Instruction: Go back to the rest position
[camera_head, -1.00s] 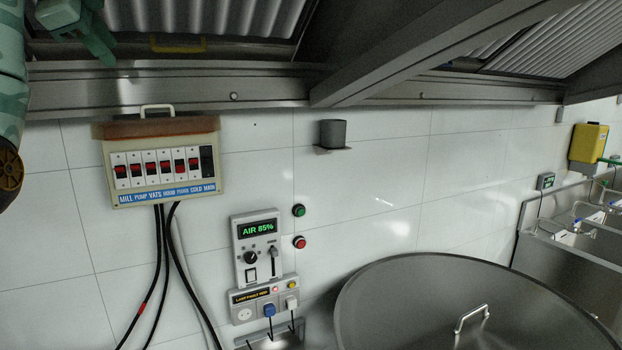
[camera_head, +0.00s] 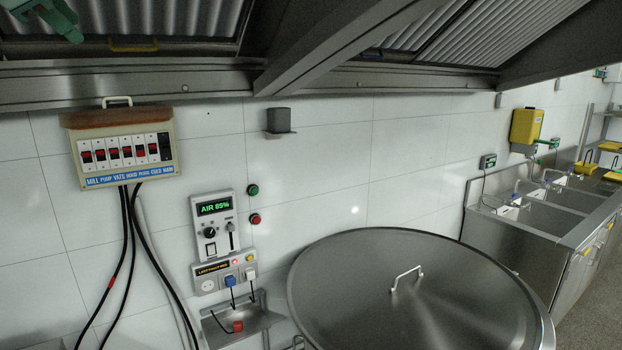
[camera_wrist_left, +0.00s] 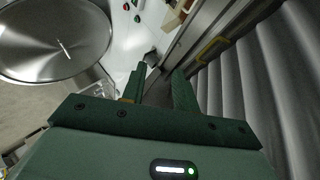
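My left gripper (camera_head: 52,18) shows as a green shape at the top left of the head view, high up in front of the hood and cut off by the frame's edge. In the left wrist view its two dark green fingers (camera_wrist_left: 158,82) stand apart with nothing held between them. My right gripper is in neither view. No object of the task's own shows.
A steel hood (camera_head: 180,84) runs overhead close to the left gripper. A switch box (camera_head: 122,120) and an air control panel (camera_head: 215,227) are on the tiled wall. A large round lid (camera_head: 440,285) fills the lower middle; sinks (camera_head: 545,205) stand right.

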